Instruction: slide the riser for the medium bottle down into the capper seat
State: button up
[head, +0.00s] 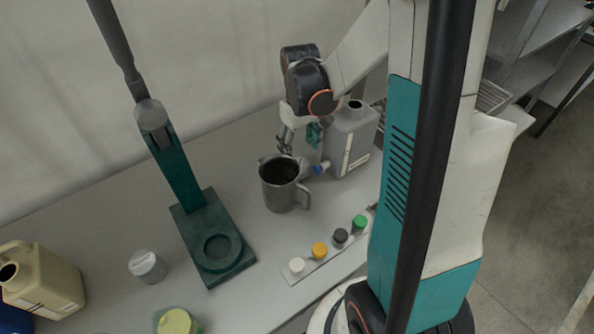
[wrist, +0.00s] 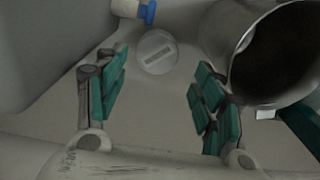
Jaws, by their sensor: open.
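The capper stands on the bench in the head view, with a dark green base, a column and a long lever. Its round recessed seat (head: 218,250) is empty. My gripper (head: 300,143) is at the back, between a steel pitcher and a grey jug. In the wrist view my gripper (wrist: 155,98) is open, with its green-padded fingers apart. A pale round disc with a grey bar mark (wrist: 157,51) lies beyond the fingertips, untouched. I cannot tell whether it is the riser. A short greyish cylinder (head: 146,265) stands left of the capper.
The steel pitcher (head: 282,184), with dark contents, stands near my gripper and fills the right of the wrist view (wrist: 275,55). The grey jug (head: 350,140) and a blue-capped item (head: 321,168) are close. A strip of coloured caps (head: 325,252) lies in front; a beige jug (head: 42,280) stands left.

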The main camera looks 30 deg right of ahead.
aim_at(299, 164)
jog(key=f+b, duration=0.1)
jog(key=f, duration=0.2)
jog(key=f+b, duration=0.2)
jog(key=f, duration=0.2)
jog(key=shift+w+d+f, duration=0.15)
jog(key=shift+w+f, duration=0.05)
jog(key=shift+f, duration=0.1)
jog(key=shift+r, duration=0.1)
jog(key=c, duration=1)
jog(key=shift+c, duration=0.2)
